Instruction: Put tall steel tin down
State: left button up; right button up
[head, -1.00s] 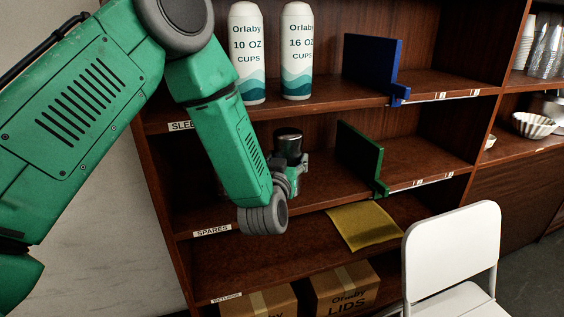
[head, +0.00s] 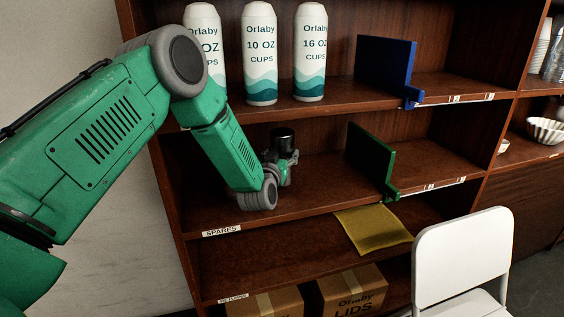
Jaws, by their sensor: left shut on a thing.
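The tall steel tin (head: 282,139) shows as a dark, shiny cylinder top over the middle shelf (head: 322,180), the one labelled SPARES (head: 222,231). My left gripper (head: 286,163) is shut on it from the left. My wrist and gripper hide the tin's lower part, so I cannot tell whether its base touches the shelf board. The tin looks roughly upright, left of the green divider (head: 371,160). My right gripper is not in view.
Several white cup sleeves (head: 260,50) and a blue divider (head: 386,68) stand on the shelf above. Boxes (head: 352,291) sit at the bottom. A white chair (head: 463,255) stands front right. The shelf between tin and green divider is clear.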

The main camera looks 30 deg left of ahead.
pick_arm(q)
jog(key=f, duration=0.1)
jog(key=a+f, duration=0.1)
jog(key=f, duration=0.1)
jog(key=shift+w+a, duration=0.15)
jog(key=shift+a, duration=0.1)
jog(key=o, duration=1.5)
jog(key=shift+d, duration=0.2)
jog(key=shift+c, duration=0.2)
jog(key=shift+d+r, duration=0.2)
jog(key=shift+d, duration=0.15)
jog(key=v, duration=1.2)
jog(key=s+d+f+m+g+h, duration=0.2)
jog(key=s+d+f+g+h, duration=0.15)
jog(key=s+f, duration=0.4)
jog(key=s+d+f+m+g+h, duration=0.1)
jog(key=s+d+f+g+h, duration=0.1)
jog(key=s+d+f+g, duration=0.5)
jog(key=s+f+g, duration=0.3)
jog(key=s+f, duration=0.1)
jog(key=s, duration=0.7)
jog(key=s+f+m+g, duration=0.1)
jog(key=s+f+g, duration=0.2)
jog(key=s, duration=0.9)
notch_tip(320, 180, down, 2)
jog(key=shift+d+f, duration=0.15)
jog(key=shift+d, duration=0.05)
